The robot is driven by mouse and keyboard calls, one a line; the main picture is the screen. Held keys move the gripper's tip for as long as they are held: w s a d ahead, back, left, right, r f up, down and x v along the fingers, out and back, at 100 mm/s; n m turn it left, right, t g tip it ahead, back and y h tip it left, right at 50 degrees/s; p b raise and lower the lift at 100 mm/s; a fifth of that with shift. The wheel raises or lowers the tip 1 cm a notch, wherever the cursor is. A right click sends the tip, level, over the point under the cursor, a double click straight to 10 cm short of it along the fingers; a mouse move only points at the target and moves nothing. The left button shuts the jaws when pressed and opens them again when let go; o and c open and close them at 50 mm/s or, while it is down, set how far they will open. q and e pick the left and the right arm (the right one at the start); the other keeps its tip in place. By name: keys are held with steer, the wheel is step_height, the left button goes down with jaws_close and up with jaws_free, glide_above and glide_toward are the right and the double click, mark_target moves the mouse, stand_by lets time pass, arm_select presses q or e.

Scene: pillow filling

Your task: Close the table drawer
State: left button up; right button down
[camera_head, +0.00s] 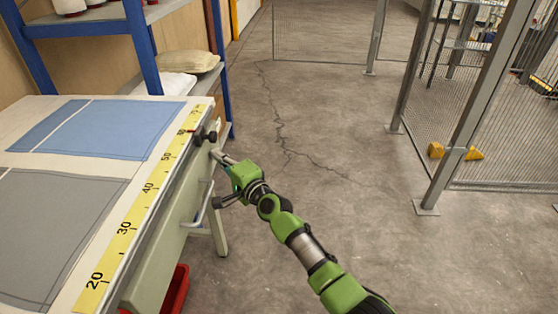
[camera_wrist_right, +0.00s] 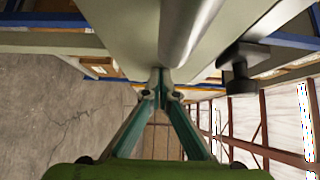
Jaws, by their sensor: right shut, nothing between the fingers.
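The table drawer (camera_head: 168,235) is in the pale side of the work table (camera_head: 108,180), at the left in the head view. A metal bar handle (camera_head: 200,210) stands out from its front. How far the drawer is out is hard to tell. My right gripper (camera_head: 219,156) is at the table's far right corner, beyond the handle, its fingers shut and empty. In the right wrist view its teal fingers meet at the tips (camera_wrist_right: 161,82), close to a pale panel and a rounded metal bar (camera_wrist_right: 186,30). Contact is unclear. My left gripper is out of view.
Blue cloth (camera_head: 125,130), grey cloth (camera_head: 55,235) and a yellow ruler (camera_head: 127,222) lie on the table. A black clamp (camera_head: 205,135) sits at its edge near my gripper. A red bin (camera_head: 177,290) is below. The floor to the right is clear up to a mesh fence (camera_head: 330,30).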

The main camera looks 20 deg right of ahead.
steer(key=a, duration=0.2)
steer(key=w+a, duration=0.1)
steer(key=a, duration=0.1)
steer(key=w+a+b, duration=0.1)
steer(key=a, duration=0.1)
steer(key=shift+w+a, duration=0.2)
steer(key=shift+a, duration=0.25)
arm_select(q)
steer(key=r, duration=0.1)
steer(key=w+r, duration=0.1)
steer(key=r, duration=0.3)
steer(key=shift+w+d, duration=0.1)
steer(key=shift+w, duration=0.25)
arm_select(e)
steer(key=shift+r, duration=0.1)
steer(key=shift+a, duration=0.1)
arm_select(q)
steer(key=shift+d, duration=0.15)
